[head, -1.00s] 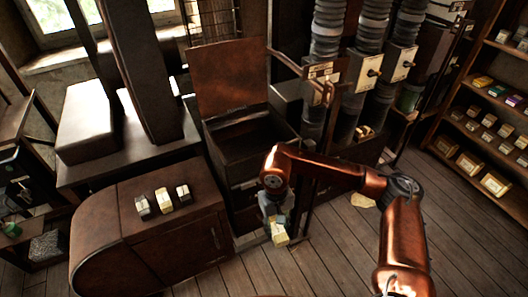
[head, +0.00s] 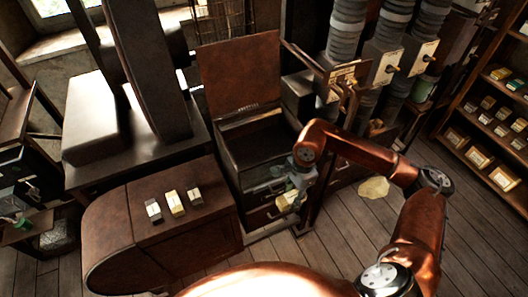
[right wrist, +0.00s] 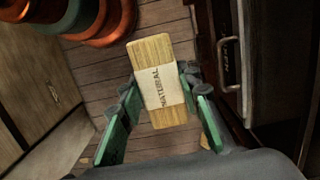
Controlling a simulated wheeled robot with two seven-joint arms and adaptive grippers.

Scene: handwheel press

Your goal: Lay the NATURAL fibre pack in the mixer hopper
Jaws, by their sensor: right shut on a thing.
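The NATURAL fibre pack (right wrist: 163,82) is a tan, fibrous block with a pale paper band lettered NATURAL. My right gripper (right wrist: 163,105) is shut on it, one green finger along each side. In the head view the pack (head: 288,201) hangs below the right gripper (head: 294,190), in front of the dark open-topped box (head: 262,141) with a raised brown lid (head: 240,75). This box seems to be the hopper; its opening is above and behind the pack. My left gripper is not in view.
Three small packs (head: 174,203) lie on the rounded brown cabinet (head: 195,245) at the left. A post and several ribbed columns (head: 345,40) stand right of the box. Shelves with goods (head: 490,120) are at far right. Open plank floor (head: 340,235) lies in front.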

